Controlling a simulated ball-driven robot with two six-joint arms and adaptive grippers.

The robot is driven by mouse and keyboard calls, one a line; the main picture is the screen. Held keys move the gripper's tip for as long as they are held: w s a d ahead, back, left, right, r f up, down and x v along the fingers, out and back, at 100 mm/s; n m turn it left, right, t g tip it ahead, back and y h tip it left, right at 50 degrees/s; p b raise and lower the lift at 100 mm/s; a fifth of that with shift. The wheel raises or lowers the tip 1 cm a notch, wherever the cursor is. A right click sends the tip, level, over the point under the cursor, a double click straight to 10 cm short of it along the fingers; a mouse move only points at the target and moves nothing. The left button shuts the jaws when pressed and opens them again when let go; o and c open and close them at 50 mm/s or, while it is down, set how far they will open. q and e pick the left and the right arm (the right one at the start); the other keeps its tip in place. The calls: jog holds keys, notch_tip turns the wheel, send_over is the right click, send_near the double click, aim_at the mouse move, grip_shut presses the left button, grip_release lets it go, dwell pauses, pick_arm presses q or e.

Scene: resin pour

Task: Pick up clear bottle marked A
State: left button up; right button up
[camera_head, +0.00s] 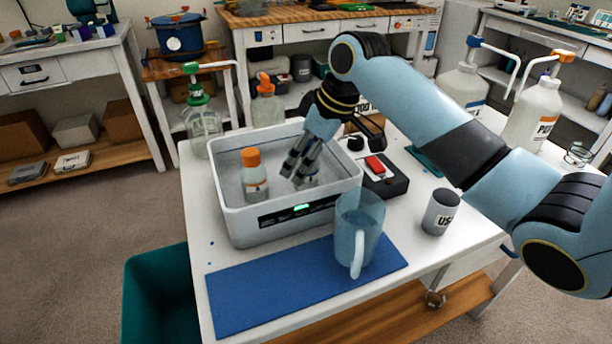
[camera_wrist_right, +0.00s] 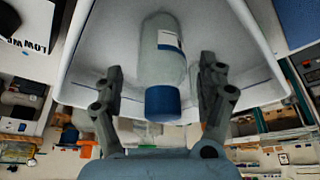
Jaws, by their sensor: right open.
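A clear bottle with a blue cap (camera_wrist_right: 163,100) lies between the two fingers of my right gripper (camera_wrist_right: 162,78) in the right wrist view. Its white label faces the camera only in part, and I cannot read a letter on it. The fingers are spread on either side of the bottle, with gaps on both sides. In the head view my right gripper (camera_head: 300,174) points down into the white bin (camera_head: 290,218), and the fingers mostly hide this bottle. Another clear bottle with an orange cap (camera_head: 254,175) stands upright in the bin, left of the gripper. My left gripper is not in view.
A blue-tinted jug (camera_head: 358,228) stands in front of the bin on a blue mat (camera_head: 290,290). A grey cup (camera_head: 440,211) and a dark device with a red part (camera_head: 380,175) are to the right. Pump bottles (camera_head: 203,122) stand behind. The bin walls surround the gripper.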

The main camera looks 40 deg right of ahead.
jog(key=x, duration=0.3)
jog(key=shift+a, duration=0.1)
jog(key=shift+c, duration=0.6)
jog(key=c, duration=0.4)
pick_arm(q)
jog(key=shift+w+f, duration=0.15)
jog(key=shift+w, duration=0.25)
pick_arm(e)
jog(key=shift+r, duration=0.1)
grip_shut()
